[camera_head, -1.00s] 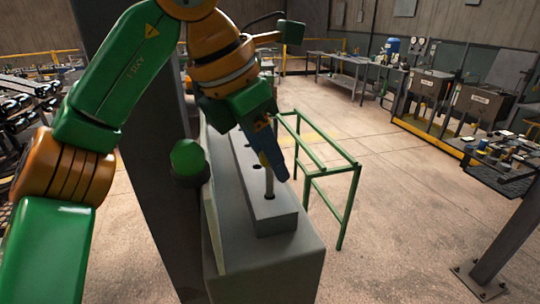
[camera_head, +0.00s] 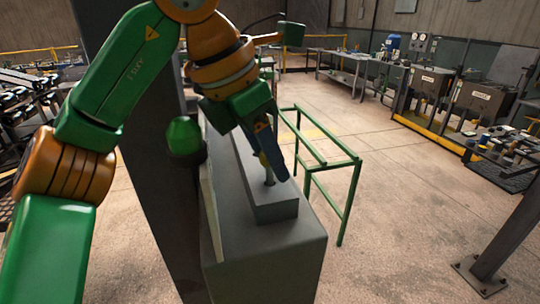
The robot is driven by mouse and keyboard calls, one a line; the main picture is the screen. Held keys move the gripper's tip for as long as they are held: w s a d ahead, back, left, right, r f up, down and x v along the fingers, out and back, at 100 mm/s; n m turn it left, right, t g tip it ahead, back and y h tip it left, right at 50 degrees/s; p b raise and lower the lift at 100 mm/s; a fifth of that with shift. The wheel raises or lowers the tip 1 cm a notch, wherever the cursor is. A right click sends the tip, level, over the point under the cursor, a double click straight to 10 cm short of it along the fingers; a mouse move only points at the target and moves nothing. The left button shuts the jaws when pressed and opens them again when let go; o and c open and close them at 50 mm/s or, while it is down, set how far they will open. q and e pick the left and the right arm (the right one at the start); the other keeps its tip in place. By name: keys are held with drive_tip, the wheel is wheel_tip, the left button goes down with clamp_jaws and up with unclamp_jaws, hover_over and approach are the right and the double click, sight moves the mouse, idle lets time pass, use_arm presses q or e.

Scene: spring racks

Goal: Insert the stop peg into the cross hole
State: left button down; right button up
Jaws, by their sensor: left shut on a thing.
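My left gripper (camera_head: 272,164), coming in from the upper left, points down over a long grey block (camera_head: 272,210) on top of a grey pedestal. It is shut on the stop peg (camera_head: 269,178), a thin grey upright rod. Only a short length of the peg shows below the fingers. Its lower end meets the top of the block near the block's front end, where the cross hole is; how deep it sits is hidden. The fingertips are close above the block top. My right gripper is out of view.
A green dome (camera_head: 185,136) stands left of the block, beside a thin upright plate (camera_head: 211,215). A green metal frame (camera_head: 350,205) stands on the floor to the right. Workbenches line the back wall. Open floor lies at the right.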

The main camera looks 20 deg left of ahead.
use_arm(q)
drive_tip(key=shift+f, duration=0.3)
drive_tip(key=c, duration=0.5)
unclamp_jaws()
drive_tip(key=p+v, duration=0.2)
drive_tip(key=v, duration=0.5)
